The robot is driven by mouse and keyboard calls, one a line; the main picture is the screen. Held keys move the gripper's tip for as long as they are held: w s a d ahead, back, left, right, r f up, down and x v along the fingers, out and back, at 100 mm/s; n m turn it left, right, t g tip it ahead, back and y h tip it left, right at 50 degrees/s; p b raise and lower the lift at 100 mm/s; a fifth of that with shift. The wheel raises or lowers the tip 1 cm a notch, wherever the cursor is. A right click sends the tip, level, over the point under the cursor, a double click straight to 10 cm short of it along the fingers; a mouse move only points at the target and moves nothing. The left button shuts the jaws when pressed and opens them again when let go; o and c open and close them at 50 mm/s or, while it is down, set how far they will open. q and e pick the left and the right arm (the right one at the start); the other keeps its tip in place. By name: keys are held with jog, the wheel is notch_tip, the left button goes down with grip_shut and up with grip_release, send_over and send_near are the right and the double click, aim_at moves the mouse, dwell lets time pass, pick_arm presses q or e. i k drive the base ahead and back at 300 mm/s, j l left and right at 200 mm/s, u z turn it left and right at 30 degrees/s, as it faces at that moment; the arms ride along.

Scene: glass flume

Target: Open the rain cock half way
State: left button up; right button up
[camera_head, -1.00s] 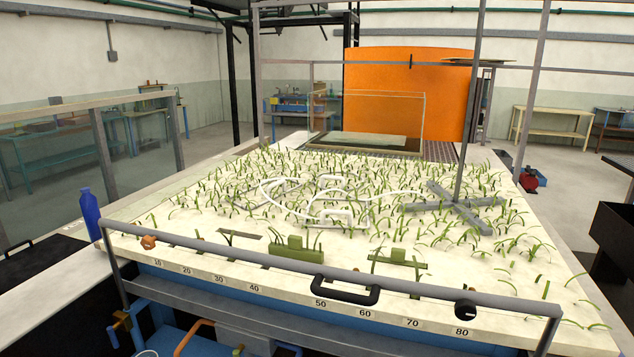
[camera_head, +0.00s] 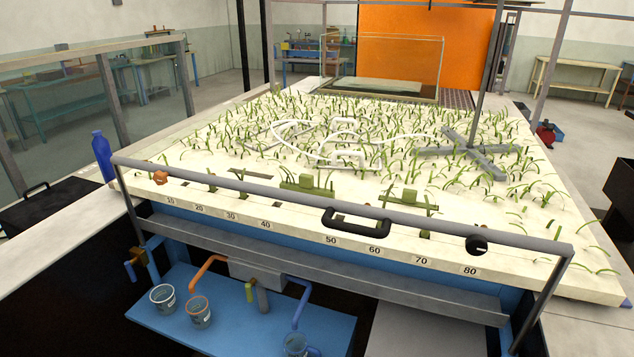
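No part is clearly marked as the rain cock, and I cannot tell which fitting it is. A brass-coloured cock (camera_head: 131,268) with a blue body sits at the lower left below the bed's front edge. A second small brass-and-green fitting (camera_head: 258,296) stands on the blue shelf. An orange-brown knob (camera_head: 160,177) is at the left end of the front rail, and a black round knob (camera_head: 477,244) is towards its right end. How far any of them is turned is too small to tell. Neither of my grippers is in view.
Cups (camera_head: 163,298) and bent pipes (camera_head: 208,268) are on the low blue shelf (camera_head: 240,325). A blue bottle (camera_head: 103,157) stands at the left ledge.

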aim_at(128, 264)
jog(key=u, duration=1.3)
